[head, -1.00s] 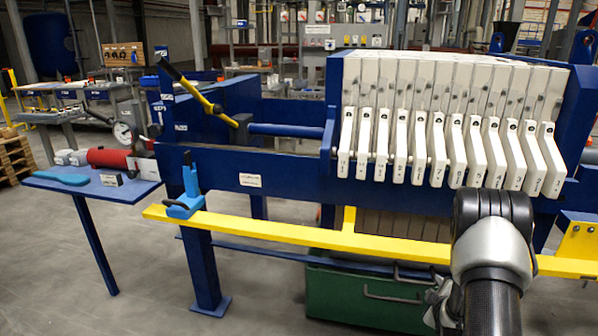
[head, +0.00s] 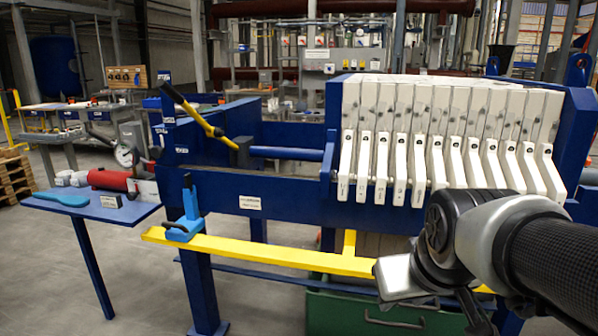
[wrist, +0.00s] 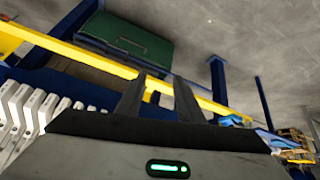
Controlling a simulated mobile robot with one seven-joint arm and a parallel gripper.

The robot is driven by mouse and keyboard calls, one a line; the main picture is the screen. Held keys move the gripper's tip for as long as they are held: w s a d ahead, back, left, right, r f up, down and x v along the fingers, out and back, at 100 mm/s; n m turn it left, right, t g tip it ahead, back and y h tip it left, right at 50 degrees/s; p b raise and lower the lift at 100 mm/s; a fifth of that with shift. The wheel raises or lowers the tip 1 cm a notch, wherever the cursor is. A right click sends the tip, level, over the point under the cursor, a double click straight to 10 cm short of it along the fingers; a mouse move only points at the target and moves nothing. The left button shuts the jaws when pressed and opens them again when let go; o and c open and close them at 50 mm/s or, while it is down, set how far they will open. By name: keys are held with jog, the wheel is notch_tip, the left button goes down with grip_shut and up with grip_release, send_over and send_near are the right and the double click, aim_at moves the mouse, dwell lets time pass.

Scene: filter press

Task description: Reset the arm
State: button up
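My arm (head: 500,240) reaches in from the right edge of the head view, in front of the filter press. In the wrist view my gripper (wrist: 158,78) shows two dark fingers set apart, with nothing between them. The wrist view is steeply turned, with the green bin (wrist: 125,42) beyond the fingertips and the yellow rail (wrist: 75,44) crossing behind them. The fingers touch nothing that I can make out. In the head view the fingers cannot be made out clearly.
White filter plates (head: 440,130) hang in the blue press frame (head: 290,190). The yellow rail (head: 270,250) runs before it, with a blue clamp-like part (head: 186,215). A side shelf (head: 95,208) holds a turquoise tool (head: 62,199). The floor at the front left is clear.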

jog(key=s+a+m, duration=0.1)
jog(key=s+a, duration=0.1)
jog(key=s, duration=0.6)
notch_tip(320, 180, up, 21)
jog(key=g+p, duration=0.1)
jog(key=p, duration=2)
jog(key=shift+a+y, duration=0.3)
